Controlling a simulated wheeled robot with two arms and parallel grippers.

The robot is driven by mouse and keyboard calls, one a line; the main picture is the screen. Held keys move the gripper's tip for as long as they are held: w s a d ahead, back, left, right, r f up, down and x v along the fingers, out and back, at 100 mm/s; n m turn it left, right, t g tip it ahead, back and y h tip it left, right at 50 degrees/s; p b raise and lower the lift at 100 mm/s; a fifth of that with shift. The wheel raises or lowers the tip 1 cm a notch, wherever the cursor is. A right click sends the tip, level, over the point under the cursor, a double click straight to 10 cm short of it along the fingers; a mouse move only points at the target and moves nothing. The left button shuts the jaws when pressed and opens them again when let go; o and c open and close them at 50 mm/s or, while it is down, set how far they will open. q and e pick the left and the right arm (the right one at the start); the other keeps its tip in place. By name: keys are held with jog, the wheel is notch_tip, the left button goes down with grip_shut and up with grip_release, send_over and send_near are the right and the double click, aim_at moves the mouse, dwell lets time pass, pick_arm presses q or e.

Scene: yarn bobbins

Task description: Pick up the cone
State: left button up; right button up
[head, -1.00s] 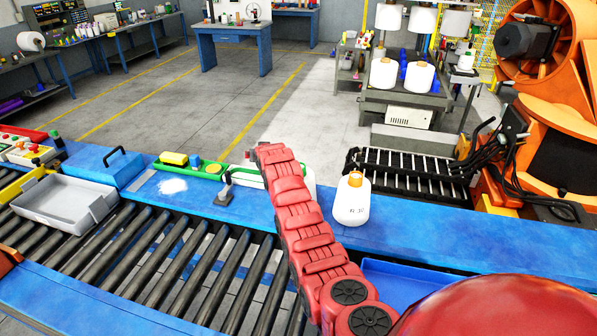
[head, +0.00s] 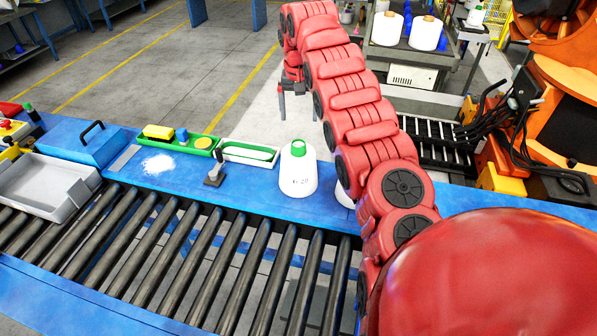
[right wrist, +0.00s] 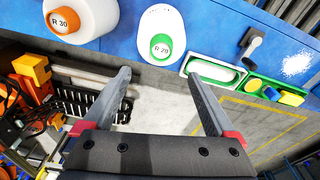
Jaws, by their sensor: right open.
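A white cone with a green top, marked R 20 (head: 298,170), stands upright on the blue table (head: 240,200). It also shows in the right wrist view (right wrist: 160,22). A second white cone stands to its right, mostly hidden by my right arm in the head view (head: 344,197). In the right wrist view this cone (right wrist: 92,14) has an orange top marked R 30. My right gripper (head: 296,102) is open and empty, raised by the R 20 cone and touching neither cone. In the right wrist view its fingers (right wrist: 160,76) are spread wide. My left gripper is out of view.
A green tray (head: 170,146) with small coloured items and a white-and-green tray (head: 248,153) lie left of the R 20 cone. A grey clamp-like fixture (head: 215,168) stands nearby. Rollers (head: 210,245) run in front. More white cones (head: 426,33) stand on a rack behind.

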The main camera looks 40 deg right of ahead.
send_over(299, 143)
notch_tip(299, 143, down, 5)
jog(key=shift+r+p, duration=0.1)
jog(key=shift+p, duration=0.25)
jog(key=shift+s+f, duration=0.2)
jog(key=shift+f, duration=0.5)
jog(key=f, duration=0.2)
jog(key=f+p, duration=0.1)
jog(key=shift+w+a+f, duration=0.15)
jog(key=shift+a+f, duration=0.05)
jog(key=shift+f, duration=0.2)
jog(key=shift+d+f, duration=0.1)
jog(key=shift+f, duration=0.3)
grip_shut()
